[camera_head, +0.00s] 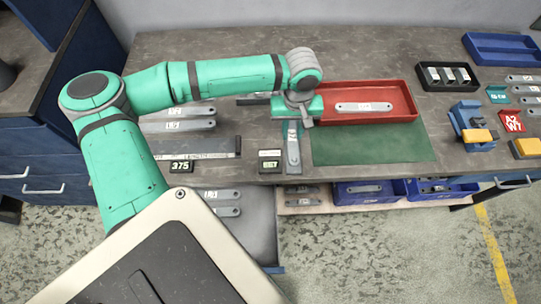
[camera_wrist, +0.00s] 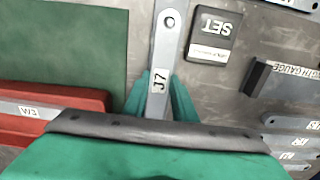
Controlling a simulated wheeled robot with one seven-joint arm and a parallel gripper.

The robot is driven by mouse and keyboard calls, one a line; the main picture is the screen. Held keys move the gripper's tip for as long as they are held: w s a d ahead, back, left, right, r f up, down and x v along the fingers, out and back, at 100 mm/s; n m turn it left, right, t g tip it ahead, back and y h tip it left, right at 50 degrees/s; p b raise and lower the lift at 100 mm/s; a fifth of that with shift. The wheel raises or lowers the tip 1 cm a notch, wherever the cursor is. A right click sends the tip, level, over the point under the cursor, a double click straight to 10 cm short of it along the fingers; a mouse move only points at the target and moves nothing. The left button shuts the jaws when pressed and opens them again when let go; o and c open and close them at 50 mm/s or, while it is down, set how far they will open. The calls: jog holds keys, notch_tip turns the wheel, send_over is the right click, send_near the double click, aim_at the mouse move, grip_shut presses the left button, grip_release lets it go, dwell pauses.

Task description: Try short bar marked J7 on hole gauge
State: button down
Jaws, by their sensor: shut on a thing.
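The short bar marked J7 (camera_wrist: 166,42) is a grey metal strip with a round hole near its far end. Its label faces the wrist camera. My gripper (camera_wrist: 155,98) is shut on the bar near the J7 label. Whether the bar touches the table I cannot tell. I cannot make out a hole gauge for certain. A length gauge (camera_wrist: 262,76) lies to the right in the wrist view.
A green mat (camera_head: 370,145) is right of the bar. The red tray (camera_head: 406,100) behind holds another bar. A dark SET block (camera_head: 270,162) stands close left of J7. Bars lie farther left, near the 375 plate (camera_head: 181,167). A blue-and-yellow fixture (camera_head: 470,121) stands right.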

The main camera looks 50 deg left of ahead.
dwell(0.3)
jog(key=c, duration=1.4)
grip_release()
notch_tip(320, 180, up, 11)
jog(key=shift+f, duration=0.1)
